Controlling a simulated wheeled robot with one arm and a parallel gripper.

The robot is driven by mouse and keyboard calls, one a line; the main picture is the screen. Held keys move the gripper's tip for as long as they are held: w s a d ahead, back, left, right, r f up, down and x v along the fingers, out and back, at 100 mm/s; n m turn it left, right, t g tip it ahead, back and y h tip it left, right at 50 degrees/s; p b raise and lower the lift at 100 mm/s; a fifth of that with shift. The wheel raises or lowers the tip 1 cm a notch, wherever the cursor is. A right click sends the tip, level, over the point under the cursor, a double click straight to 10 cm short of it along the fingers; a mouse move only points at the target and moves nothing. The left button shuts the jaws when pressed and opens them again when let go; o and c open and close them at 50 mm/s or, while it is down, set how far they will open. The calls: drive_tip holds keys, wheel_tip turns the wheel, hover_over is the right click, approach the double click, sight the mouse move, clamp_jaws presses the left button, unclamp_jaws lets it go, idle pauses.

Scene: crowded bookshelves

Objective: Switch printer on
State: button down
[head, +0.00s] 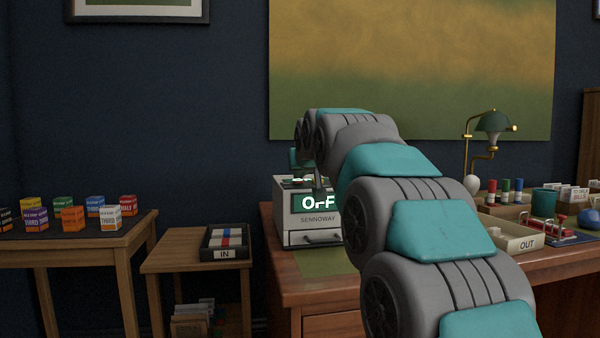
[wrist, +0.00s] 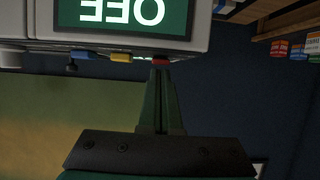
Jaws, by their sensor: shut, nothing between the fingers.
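The printer (head: 295,222), a pale box labelled SENNOWAY, stands on the desk's left end. Its green display (head: 318,202) reads OFF. In the wrist view the picture is upside down, and the display (wrist: 125,14) shows at the top. A red button (wrist: 160,62), a yellow button (wrist: 121,57) and a blue button (wrist: 84,55) line the printer's top. My gripper (wrist: 160,70) is shut and empty, pointing at the red button. I cannot tell whether the fingertips touch it. In the head view my gripper (head: 318,182) is over the printer's top, partly hidden by my arm.
The desk (head: 287,273) also holds an OUT tray (head: 522,240), a lamp (head: 492,122) and stationery at right. Left of it, a low table (head: 185,240) bears an IN tray (head: 226,254). Small coloured boxes (head: 64,212) stand on the far-left table.

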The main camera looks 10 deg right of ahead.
drive_tip(key=shift+f, duration=0.1)
drive_tip(key=b, duration=0.1)
drive_tip(key=f+t+b, duration=0.1)
drive_tip(key=b, duration=0.1)
drive_tip(key=shift+s+f, duration=0.2)
drive_tip(key=shift+f, duration=0.05)
drive_tip(key=shift+t, duration=0.3)
drive_tip(key=shift+s+r+p, duration=0.15)
drive_tip(key=shift+r+p, duration=0.45)
drive_tip(key=shift+r, duration=0.65)
drive_tip(key=shift+s+r+p, duration=0.15)
drive_tip(key=shift+r+p, duration=0.45)
drive_tip(key=shift+r, duration=0.6)
drive_tip(key=s, duration=1)
drive_tip(key=shift+r, duration=0.3)
